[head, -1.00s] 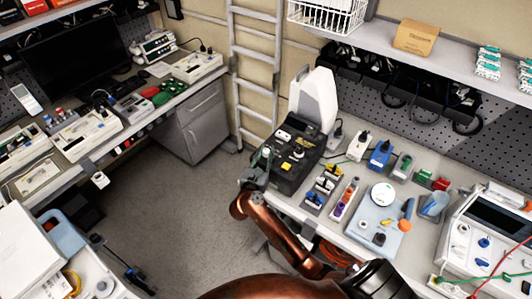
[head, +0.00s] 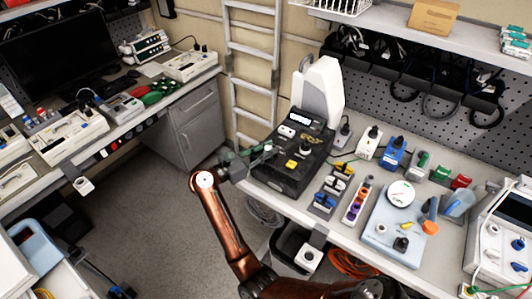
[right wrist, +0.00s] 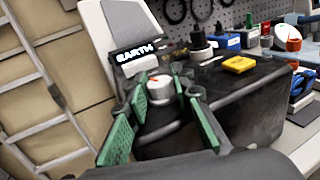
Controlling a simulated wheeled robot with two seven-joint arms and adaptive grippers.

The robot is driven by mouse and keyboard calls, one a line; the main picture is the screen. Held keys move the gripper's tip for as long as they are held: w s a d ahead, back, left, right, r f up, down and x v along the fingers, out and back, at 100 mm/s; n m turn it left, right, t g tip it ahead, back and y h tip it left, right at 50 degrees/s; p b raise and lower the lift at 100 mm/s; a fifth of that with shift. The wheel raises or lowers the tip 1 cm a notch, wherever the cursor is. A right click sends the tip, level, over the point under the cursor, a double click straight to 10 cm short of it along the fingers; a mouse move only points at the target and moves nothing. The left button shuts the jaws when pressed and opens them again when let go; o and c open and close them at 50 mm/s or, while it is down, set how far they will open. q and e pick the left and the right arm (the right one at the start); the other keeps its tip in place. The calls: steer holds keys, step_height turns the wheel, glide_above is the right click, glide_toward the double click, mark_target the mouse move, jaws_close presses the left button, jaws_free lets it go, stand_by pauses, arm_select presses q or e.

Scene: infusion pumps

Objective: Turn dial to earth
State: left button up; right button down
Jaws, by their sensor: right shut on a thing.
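The black tester (head: 318,148) stands at the left end of the right workbench, with a tall white part behind it. Its lit display (right wrist: 135,51) reads EARTH in the right wrist view. The dial (right wrist: 160,88) is a pale round knob with a red mark on top. My right gripper (head: 264,150) reaches in from the tester's left side. In the wrist view its green-padded fingers (right wrist: 160,100) stand on either side of the dial and are shut on it. In the head view the fingers largely hide the dial. My left gripper is not in view.
A yellow button (right wrist: 239,64) and a black plug (right wrist: 199,42) sit on the tester near the fingers. Coloured plug adapters (head: 330,195) and a pale blue tray (head: 380,233) lie to its right. A ladder (head: 250,70) stands behind. The floor left of the bench is clear.

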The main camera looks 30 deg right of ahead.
mark_target(268, 148)
steer(key=shift+f+g, duration=0.1)
steer(key=shift+g, duration=0.2)
steer(key=c, duration=1.7)
jaws_free()
steer(key=shift+o, duration=0.2)
steer(key=shift+r, duration=0.2)
step_height(268, 148, up, 10)
steer(key=shift+f, duration=0.1)
